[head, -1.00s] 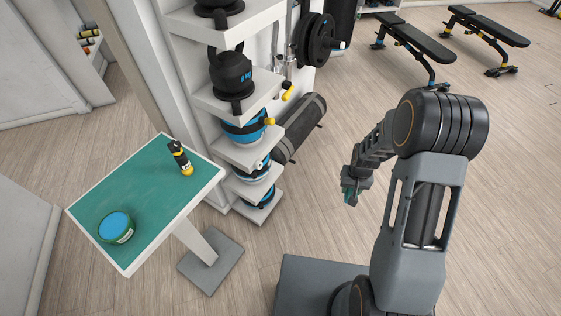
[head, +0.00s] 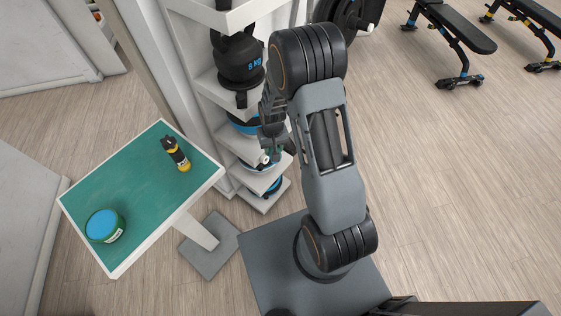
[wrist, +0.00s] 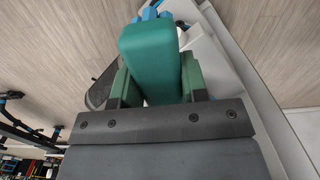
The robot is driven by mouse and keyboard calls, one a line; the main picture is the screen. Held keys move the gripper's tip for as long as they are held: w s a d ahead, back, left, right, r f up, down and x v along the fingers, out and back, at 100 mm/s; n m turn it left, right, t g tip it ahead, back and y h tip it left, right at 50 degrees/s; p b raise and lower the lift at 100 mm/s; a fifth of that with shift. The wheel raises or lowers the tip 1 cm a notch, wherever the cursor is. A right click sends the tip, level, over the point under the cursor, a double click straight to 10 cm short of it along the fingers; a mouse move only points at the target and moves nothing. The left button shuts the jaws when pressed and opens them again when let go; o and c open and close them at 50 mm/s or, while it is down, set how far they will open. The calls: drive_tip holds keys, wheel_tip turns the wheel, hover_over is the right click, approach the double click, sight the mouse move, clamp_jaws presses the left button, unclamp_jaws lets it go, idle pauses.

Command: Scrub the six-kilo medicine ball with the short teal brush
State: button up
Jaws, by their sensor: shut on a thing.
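My gripper (head: 274,153) is in front of the rack's lower shelves, partly hidden by my arm. In the wrist view my gripper (wrist: 157,84) is shut on the short teal brush (wrist: 160,55), its block-shaped handle between the two fingers. A light blue part shows at the brush's far end; I cannot tell whether it touches anything. No six-kilo marking is readable, so I cannot tell which is the medicine ball.
The white rack (head: 215,135) also holds a black kettlebell (head: 239,60) marked in kilos. Benches (head: 450,32) stand back right.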

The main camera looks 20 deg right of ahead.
drive_tip(key=d+f+m+y+b, duration=0.3)
drive_tip(key=f+m+y+b, duration=0.55)
drive_tip(key=f+b, duration=1.4)
drive_tip(key=w+d+f+m+t+y+b, duration=0.1)
drive_tip(key=w+d+f+m+t+b, duration=0.35)
drive_tip(key=b, duration=0.75)
drive_tip(key=w+d+f+m+t+y+b, duration=0.1)
drive_tip(key=d+m+t+b, duration=0.5)
drive_tip(key=b, duration=0.5)
drive_tip(key=shift+t+h, duration=0.25)
drive_tip(key=shift+s+a+r+b+x, duration=0.15)
drive_tip(key=shift+b+x, duration=0.15)
drive_tip(key=shift+x, duration=0.65)
drive_tip(key=shift+s+a+b+x, duration=0.1)
drive_tip(key=shift+a+b+x, duration=0.15)
drive_tip(key=shift+x, duration=0.7)
drive_tip(key=shift+s+a+r+b+x, duration=0.15)
drive_tip(key=shift+b+x, duration=0.2)
drive_tip(key=shift+x, duration=0.6)
drive_tip(key=shift+b+x, duration=0.4)
drive_tip(key=shift+x, duration=0.65)
drive_tip(key=shift+d+f, duration=0.1)
drive_tip(key=w+d, duration=0.4)
drive_tip(key=d, duration=0.1)
drive_tip(key=shift+w+f, duration=0.25)
drive_tip(key=shift+w, duration=0.1)
drive_tip(key=shift+s, duration=0.1)
